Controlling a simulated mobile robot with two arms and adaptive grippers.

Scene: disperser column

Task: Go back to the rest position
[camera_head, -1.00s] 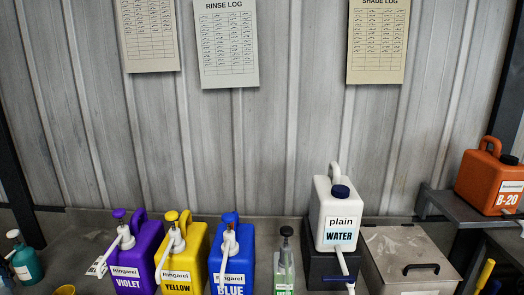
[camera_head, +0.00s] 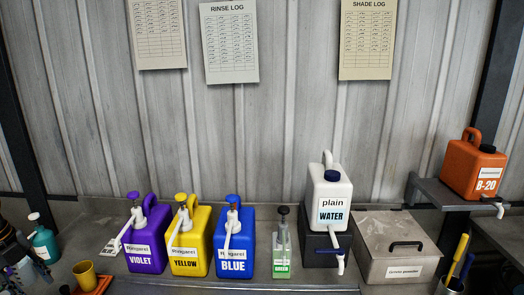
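Neither gripper shows clearly. A dark, cut-off shape (camera_head: 14,258) is at the lower left edge; I cannot tell whether it is part of my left gripper. My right gripper is not in view. On the bench (camera_head: 215,287) stand a violet jug (camera_head: 147,247), a yellow jug (camera_head: 190,245) and a blue jug (camera_head: 235,245), each with a pump top. A slim green-labelled pump bottle (camera_head: 282,250) stands right of them. A white plain water jug (camera_head: 330,195) sits on a dark stand (camera_head: 318,255).
A teal bottle (camera_head: 45,244) and a yellow cup (camera_head: 85,272) on an orange tray (camera_head: 100,288) are at left. A lidded metal box (camera_head: 398,265), yellow- and blue-handled tools (camera_head: 460,248) and an orange B-20 jug (camera_head: 472,168) on a shelf (camera_head: 435,192) are at right.

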